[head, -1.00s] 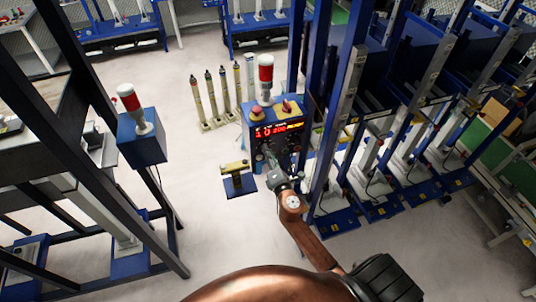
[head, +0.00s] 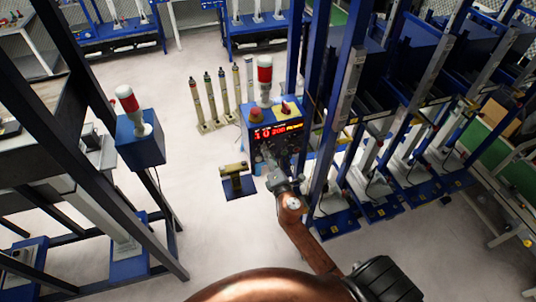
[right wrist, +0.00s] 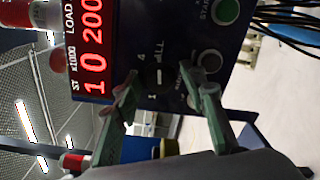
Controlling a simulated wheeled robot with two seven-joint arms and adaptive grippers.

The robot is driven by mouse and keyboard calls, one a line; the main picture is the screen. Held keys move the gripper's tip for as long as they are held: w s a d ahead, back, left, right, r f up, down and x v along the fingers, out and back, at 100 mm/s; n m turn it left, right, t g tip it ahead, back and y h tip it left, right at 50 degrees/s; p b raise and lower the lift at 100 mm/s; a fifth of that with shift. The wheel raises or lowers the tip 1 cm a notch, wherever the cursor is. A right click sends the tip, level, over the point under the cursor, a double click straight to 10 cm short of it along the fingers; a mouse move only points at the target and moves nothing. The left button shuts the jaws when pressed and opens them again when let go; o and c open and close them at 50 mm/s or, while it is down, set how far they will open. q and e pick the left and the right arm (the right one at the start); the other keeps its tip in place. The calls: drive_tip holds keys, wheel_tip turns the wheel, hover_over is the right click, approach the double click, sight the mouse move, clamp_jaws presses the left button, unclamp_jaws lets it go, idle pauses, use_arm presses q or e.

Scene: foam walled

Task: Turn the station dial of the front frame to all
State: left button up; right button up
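The front frame's blue control box (head: 262,114) carries a red lit display (head: 276,130), which also shows in the right wrist view (right wrist: 88,45) with "10" and "200". In the right wrist view the dark station dial (right wrist: 158,76) sits on the panel, with "ALL" and "4" printed near it. In the head view this gripper (head: 274,168) is at the panel's lower part and hides the dial. My left gripper is out of view.
A red-and-white signal lamp (head: 265,75) and yellow-based buttons top the box. A green button (right wrist: 225,11) and darker buttons lie close to the fingers. A blue frame post (head: 335,130) stands right of my arm. A small yellow-topped stand (head: 237,180) is on the floor left.

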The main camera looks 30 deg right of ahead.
drive_tip(key=v, duration=1.2)
idle(0.4)
